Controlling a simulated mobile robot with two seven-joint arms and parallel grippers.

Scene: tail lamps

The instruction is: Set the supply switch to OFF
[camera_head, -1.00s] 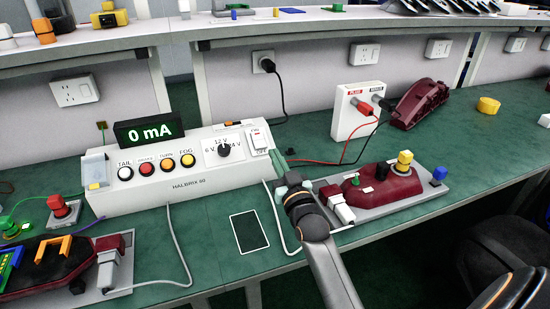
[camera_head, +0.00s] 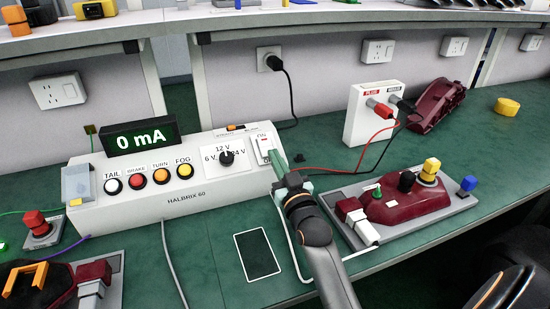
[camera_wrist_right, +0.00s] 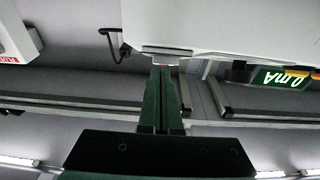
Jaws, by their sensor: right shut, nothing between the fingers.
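The white HALBRIX 60 supply box (camera_head: 185,198) stands on the green bench. Its supply switch (camera_head: 264,151) is a white rocker on the panel's right end, with ON lettered beside it; its setting is too small to tell. The display (camera_head: 140,136) reads 0 mA. My right gripper (camera_head: 276,156) is shut and empty, its green fingertips at the right edge of the switch. In the right wrist view the closed fingers (camera_wrist_right: 162,72) reach the light box edge; whether they touch the switch is unclear. My left gripper is not in view.
A maroon lamp on a grey board (camera_head: 405,203) lies right of my arm. A white terminal box (camera_head: 362,125) with red and black plugs stands behind it. Loose cables cross the bench. A dark framed pad (camera_head: 258,254) lies in front of the supply box.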

